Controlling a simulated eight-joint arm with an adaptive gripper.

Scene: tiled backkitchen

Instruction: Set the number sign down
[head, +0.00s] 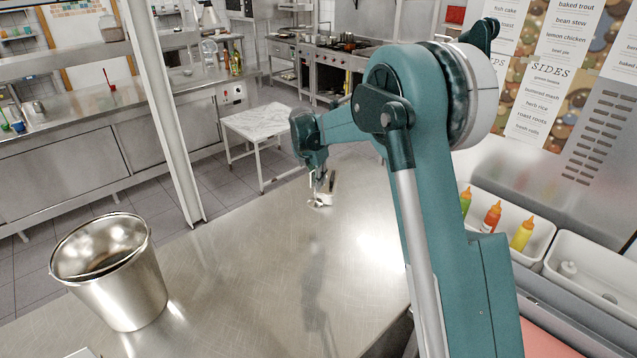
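My gripper (319,202) hangs down at the far end of my teal arm, low over the steel counter (250,240).
A shiny metal bucket (125,285) stands on the counter at the left. White bins with sauce bottles (492,217) line the right side, behind my arm. A white side table (262,125) stands beyond the counter. The counter's middle is clear.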

